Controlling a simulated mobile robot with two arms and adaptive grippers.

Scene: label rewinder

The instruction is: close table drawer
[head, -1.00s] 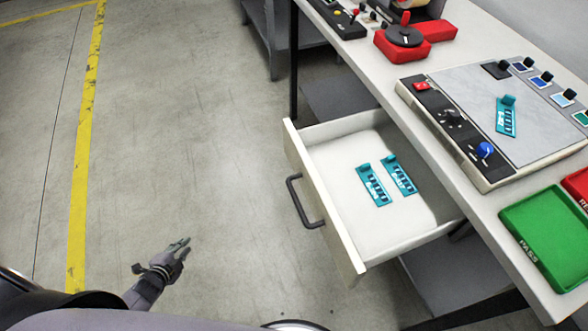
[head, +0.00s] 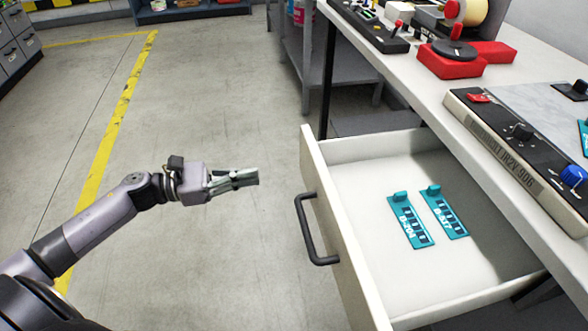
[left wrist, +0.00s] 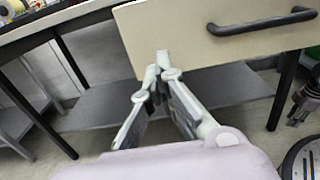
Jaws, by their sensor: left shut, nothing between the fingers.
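The table drawer (head: 334,222) is pulled out from under the white table, with its dark handle (head: 316,230) on the front face. Two teal label cards, one on the left (head: 409,221) and one on the right (head: 444,212), lie inside it. My left gripper (head: 257,177) is shut and empty, in the air to the left of the drawer front and apart from it. In the left wrist view the drawer front (left wrist: 190,40) and handle (left wrist: 262,22) show beyond the closed fingertips (left wrist: 161,60).
The tabletop (head: 405,80) holds a grey-and-black control device (head: 515,140) and a red-based machine (head: 452,62). A dark table leg (head: 328,85) stands behind the drawer. Open floor with a yellow line (head: 112,125) lies to the left.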

